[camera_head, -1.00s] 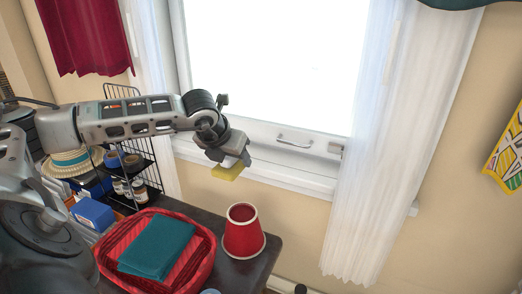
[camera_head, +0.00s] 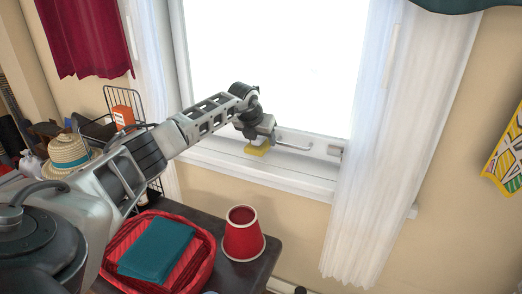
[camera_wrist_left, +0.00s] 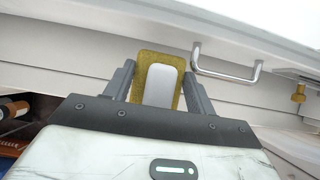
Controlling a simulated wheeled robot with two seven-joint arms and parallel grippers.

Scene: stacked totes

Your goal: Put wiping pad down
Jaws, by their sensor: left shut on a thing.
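A yellow wiping pad (camera_head: 257,149) is held in my left gripper (camera_head: 257,141), just at the window frame above the sill. In the left wrist view the pad (camera_wrist_left: 146,62) has a pale grey grip block on it, and the two dark fingers of my left gripper (camera_wrist_left: 157,85) are closed on either side of that block. I cannot tell whether the pad touches the window frame or sill (camera_head: 290,181). The right gripper is not in view.
A metal window handle (camera_head: 295,146) is close to the right of the pad. Below stand a red cup-shaped container (camera_head: 243,236) and a red basket (camera_head: 204,268) with a teal folded cloth (camera_head: 157,250) on a dark table (camera_head: 262,266). A white curtain (camera_head: 375,170) hangs at right.

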